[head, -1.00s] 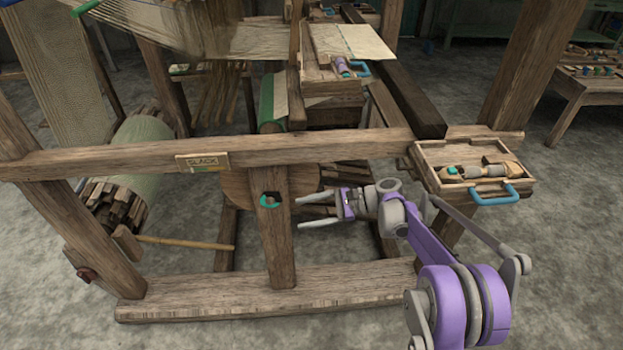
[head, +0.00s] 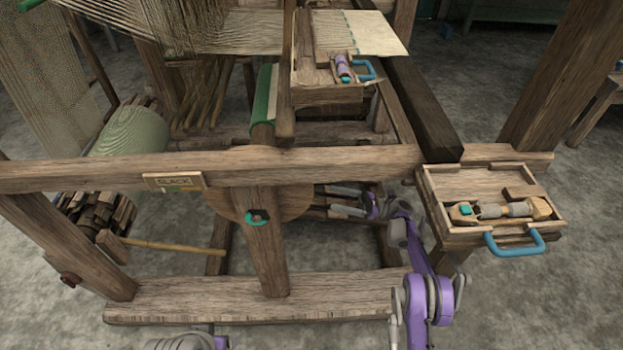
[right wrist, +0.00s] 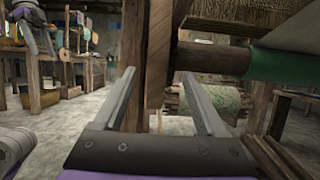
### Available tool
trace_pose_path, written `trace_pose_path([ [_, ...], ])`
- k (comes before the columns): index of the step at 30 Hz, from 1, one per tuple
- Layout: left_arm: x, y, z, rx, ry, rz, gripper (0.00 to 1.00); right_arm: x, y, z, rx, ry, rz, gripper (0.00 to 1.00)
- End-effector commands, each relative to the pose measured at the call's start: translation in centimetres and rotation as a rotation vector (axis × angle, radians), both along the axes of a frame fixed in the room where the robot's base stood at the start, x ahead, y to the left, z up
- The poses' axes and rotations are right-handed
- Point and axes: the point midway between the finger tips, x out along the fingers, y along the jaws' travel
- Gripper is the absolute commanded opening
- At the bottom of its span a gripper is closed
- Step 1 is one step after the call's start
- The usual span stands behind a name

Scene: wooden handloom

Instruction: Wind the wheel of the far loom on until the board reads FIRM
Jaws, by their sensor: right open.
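A teal ring (head: 258,216) shows on the post in front of the wheel. The small board (head: 174,181) on the rail reads SLACK. My right gripper (head: 334,199) is open just right of the wheel, its fingers pointing left towards the rim. In the right wrist view, its open fingers (right wrist: 159,80) have an upright wooden edge between them in the picture, apparently the wheel seen edge-on. I cannot tell whether they touch it.
The front rail (head: 340,161) and post (head: 266,255) stand close to my right gripper. A tray with a blue handle (head: 515,244) holds tools at the rail's right end. A green cloth roll (head: 262,105) lies behind the rail.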

Motion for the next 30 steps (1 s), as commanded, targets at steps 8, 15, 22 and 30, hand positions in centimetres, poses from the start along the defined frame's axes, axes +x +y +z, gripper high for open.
trace_pose_path([
  [8,-0.1,0.0,0.2,0.000,-0.001,0.000,0.74,-0.1,2.8,1.2,0.001,0.000,0.003,0.74],
  [15,-0.1,0.0,0.3,0.000,-0.001,0.000,0.74,0.0,7.0,2.9,0.000,0.000,0.002,0.74],
  [22,-0.1,0.0,0.2,0.000,-0.001,0.000,0.74,0.0,9.5,4.0,0.000,0.000,0.000,0.74],
  [30,-0.1,0.0,0.2,0.000,-0.001,0.000,0.74,0.0,10.0,4.2,0.000,-0.001,0.000,0.74],
])
